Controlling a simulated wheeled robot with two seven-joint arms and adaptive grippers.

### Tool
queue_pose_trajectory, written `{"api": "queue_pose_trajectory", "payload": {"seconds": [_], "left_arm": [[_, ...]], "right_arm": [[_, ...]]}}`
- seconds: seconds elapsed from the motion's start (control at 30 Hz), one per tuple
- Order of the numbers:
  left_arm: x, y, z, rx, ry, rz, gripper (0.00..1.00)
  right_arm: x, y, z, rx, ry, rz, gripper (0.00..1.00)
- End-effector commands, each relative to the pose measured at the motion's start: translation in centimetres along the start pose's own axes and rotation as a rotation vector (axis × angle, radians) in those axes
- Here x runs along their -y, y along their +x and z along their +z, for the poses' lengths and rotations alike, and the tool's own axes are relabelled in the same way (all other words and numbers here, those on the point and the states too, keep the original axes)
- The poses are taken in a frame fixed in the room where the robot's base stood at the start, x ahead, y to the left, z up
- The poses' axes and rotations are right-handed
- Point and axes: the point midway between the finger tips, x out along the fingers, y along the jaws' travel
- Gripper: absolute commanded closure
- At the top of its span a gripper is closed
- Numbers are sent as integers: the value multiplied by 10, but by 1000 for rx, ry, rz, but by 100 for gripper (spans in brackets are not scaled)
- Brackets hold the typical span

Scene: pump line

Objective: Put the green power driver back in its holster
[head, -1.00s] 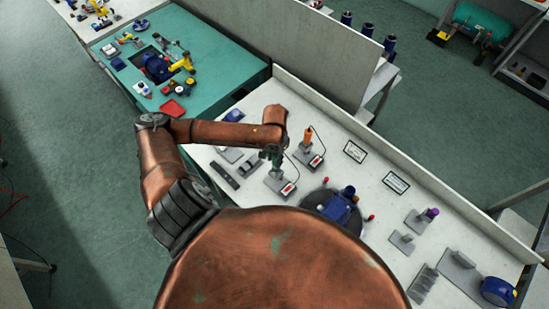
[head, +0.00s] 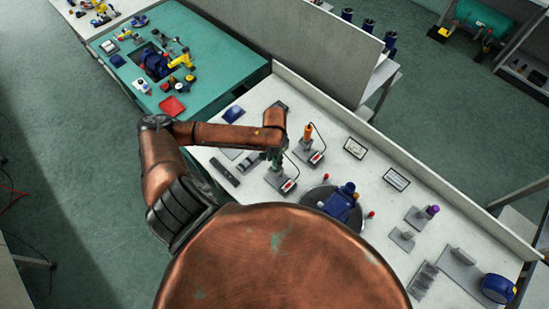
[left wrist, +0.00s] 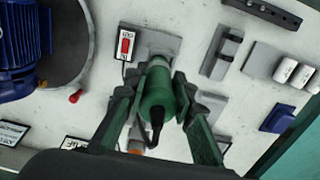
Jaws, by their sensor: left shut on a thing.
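The green power driver (left wrist: 157,95) is between the fingers of my left gripper (left wrist: 155,92), which is shut on it. In the head view the driver (head: 276,166) shows only as a small dark green part under my left gripper (head: 273,155). Its holster (head: 280,183) is a grey stand with a red switch box, directly below the driver. In the left wrist view the holster's grey plate (left wrist: 162,45) shows behind the driver, whose body hides the holster's middle. I cannot tell how far the nose sits in the holster. My right gripper is not in view.
An orange driver (head: 308,132) stands close by in its own holster. A blue motor (head: 340,203) sits on a dark round plate to the right. Grey blocks (head: 247,161) lie to the left, and a low wall (head: 430,185) runs along the bench's back.

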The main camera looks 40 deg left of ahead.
Motion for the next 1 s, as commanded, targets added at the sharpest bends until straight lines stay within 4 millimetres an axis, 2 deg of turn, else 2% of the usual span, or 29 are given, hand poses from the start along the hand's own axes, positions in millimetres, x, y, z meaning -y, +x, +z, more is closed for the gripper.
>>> {"api": "queue_pose_trajectory", "payload": {"seconds": [0.6, 0.97, 1.0], "left_arm": [[0, 20, -1, -2, -1, 1, 100], [0, 22, -1, -2, -1, 0, 100], [0, 22, -1, -2, -1, 0, 75]], "right_arm": [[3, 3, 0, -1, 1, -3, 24], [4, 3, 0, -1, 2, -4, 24], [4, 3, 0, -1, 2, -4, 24]]}}
